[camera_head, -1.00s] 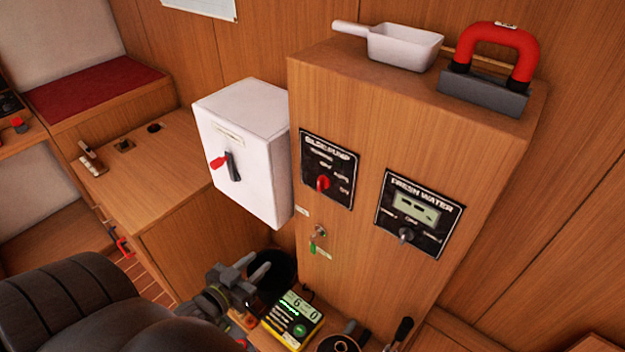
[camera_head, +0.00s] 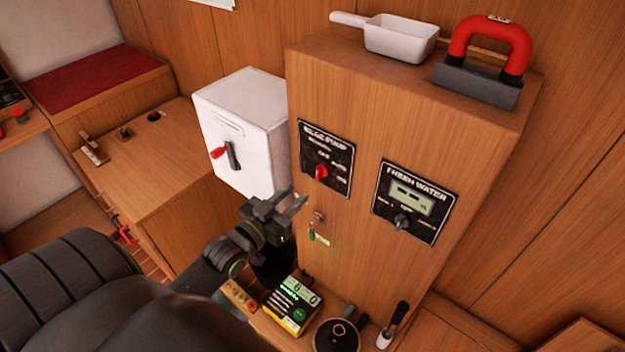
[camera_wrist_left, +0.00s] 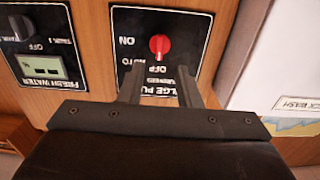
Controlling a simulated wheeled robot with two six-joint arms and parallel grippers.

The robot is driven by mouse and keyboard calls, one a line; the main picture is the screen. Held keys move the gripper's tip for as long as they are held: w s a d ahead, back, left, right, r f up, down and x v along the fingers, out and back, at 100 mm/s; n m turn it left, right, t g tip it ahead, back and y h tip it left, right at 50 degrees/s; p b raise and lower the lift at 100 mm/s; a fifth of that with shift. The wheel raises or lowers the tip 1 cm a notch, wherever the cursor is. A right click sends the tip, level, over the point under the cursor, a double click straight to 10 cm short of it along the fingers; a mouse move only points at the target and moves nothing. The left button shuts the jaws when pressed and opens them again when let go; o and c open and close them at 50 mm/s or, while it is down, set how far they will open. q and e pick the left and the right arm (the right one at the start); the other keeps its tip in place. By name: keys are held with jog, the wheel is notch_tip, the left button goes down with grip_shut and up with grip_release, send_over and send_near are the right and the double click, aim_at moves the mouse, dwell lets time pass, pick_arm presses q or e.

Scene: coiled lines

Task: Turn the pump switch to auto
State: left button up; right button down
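The bilge pump panel (camera_head: 326,150) is black with white lettering, on the front of the wooden cabinet. Its red switch knob (camera_head: 321,172) sits low on the panel. In the left wrist view the panel (camera_wrist_left: 190,22) appears upside down, with ON, OFF and AUTO around the red knob (camera_wrist_left: 159,44). The knob's pointer seems to face OFF. My left gripper (camera_head: 300,202) is below and left of the knob, apart from it. In the wrist view its two fingers (camera_wrist_left: 160,82) are spread and empty, hiding part of the lettering. My right gripper is not in view.
A white box (camera_head: 243,130) with a red-tipped lever stands left of the panel. The fresh water panel (camera_head: 412,203) is to the right. A key with a green tag (camera_head: 313,232) hangs below the knob.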

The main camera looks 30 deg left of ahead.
aim_at(316, 176)
pick_arm(q)
jog(key=w, duration=0.7)
jog(key=shift+w+d, duration=0.35)
jog(key=shift+w, duration=0.05)
grip_shut()
